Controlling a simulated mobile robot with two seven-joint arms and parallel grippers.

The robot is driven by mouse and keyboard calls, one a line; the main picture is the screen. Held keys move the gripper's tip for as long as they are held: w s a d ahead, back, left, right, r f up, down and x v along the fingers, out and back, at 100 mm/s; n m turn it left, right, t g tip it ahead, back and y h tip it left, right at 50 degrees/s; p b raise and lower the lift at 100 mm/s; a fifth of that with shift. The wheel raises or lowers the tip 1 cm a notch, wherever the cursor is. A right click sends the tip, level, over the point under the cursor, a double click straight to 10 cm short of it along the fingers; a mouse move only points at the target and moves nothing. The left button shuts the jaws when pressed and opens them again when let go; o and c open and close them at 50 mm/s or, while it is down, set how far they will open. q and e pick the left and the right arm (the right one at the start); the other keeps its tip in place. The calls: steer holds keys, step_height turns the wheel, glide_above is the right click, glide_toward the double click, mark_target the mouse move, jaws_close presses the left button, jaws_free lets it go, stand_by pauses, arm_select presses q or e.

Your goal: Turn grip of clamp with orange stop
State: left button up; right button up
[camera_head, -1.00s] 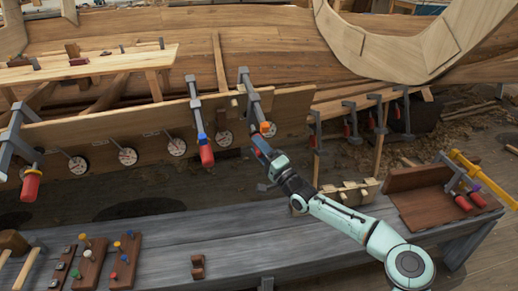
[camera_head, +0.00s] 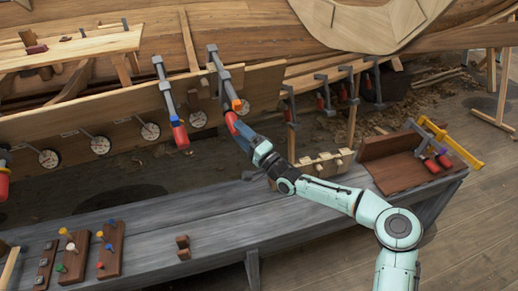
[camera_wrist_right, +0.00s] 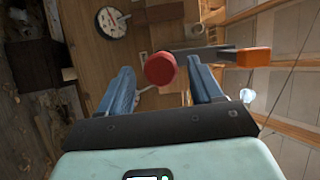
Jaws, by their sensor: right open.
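The clamp with the orange stop (camera_head: 237,104) hangs on the plank edge in the head view, its grey bar upright and slightly tilted. Its red grip (camera_head: 231,122) is at the lower end. My right gripper (camera_head: 243,133) is at this grip, coming from below right. In the right wrist view the red grip (camera_wrist_right: 160,68) is seen end-on between my two blue fingers, which stand apart with gaps on both sides. The orange stop (camera_wrist_right: 254,57) shows to the right, beyond the right finger. My left gripper is not in view.
Another clamp with a red grip (camera_head: 180,136) hangs close on the left. Round dials (camera_head: 151,131) line the plank (camera_head: 120,115). The grey bench (camera_head: 215,225) below carries peg boards, a small wooden block (camera_head: 183,246) and a brown tray (camera_head: 395,172) with clamps.

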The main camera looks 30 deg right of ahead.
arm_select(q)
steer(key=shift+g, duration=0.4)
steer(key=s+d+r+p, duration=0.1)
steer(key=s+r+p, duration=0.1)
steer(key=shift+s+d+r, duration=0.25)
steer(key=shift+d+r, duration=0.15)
arm_select(e)
steer(key=v, duration=0.9)
steer(key=shift+s+f, duration=0.2)
steer(key=shift+s, duration=0.15)
steer(key=shift+d, duration=0.1)
